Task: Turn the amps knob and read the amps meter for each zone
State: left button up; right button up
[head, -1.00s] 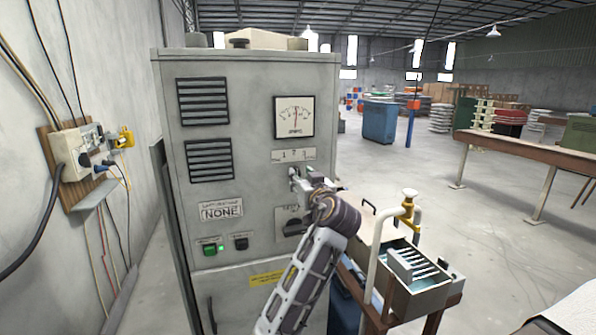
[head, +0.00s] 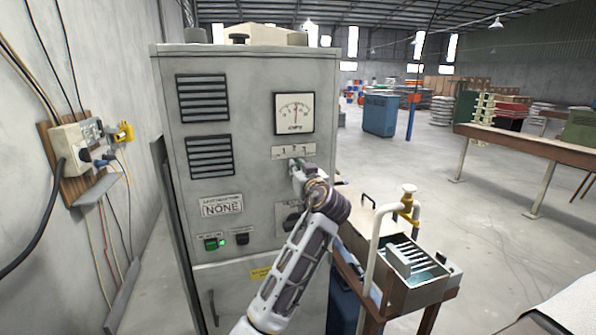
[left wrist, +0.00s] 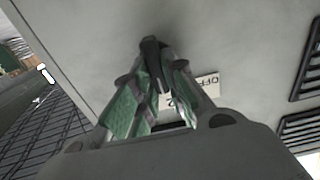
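The grey cabinet (head: 255,110) carries the amps meter (head: 294,114), a white dial whose red needle stands near upright, about mid-scale. Below it is a label strip (head: 293,152) with numbers. My left gripper (head: 297,167) is at the panel just below this strip and hides the knob there in the head view. In the left wrist view, my left gripper (left wrist: 155,75) has its green-padded fingers closed in on the dark amps knob (left wrist: 152,62), with a white label (left wrist: 205,85) reading OFF beside it. My right gripper is not in view.
A second dark knob (head: 291,218) sits lower on the panel, partly behind my arm. A lit green switch (head: 211,244) and a NONE plate (head: 221,206) are lower left. A cart with a tray (head: 425,290) stands close at right. Wall cables hang at left.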

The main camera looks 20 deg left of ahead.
pick_arm(q)
jog(key=shift+d+m+b, duration=0.1)
jog(key=shift+m+b, duration=0.2)
jog(key=shift+m, duration=0.3)
grip_shut()
jog(key=m, duration=0.5)
jog(key=shift+w+d+f+m, duration=0.15)
jog(key=shift+w+d+m, duration=0.05)
jog(key=shift+d+m, duration=0.1)
jog(key=o, duration=0.7)
grip_release()
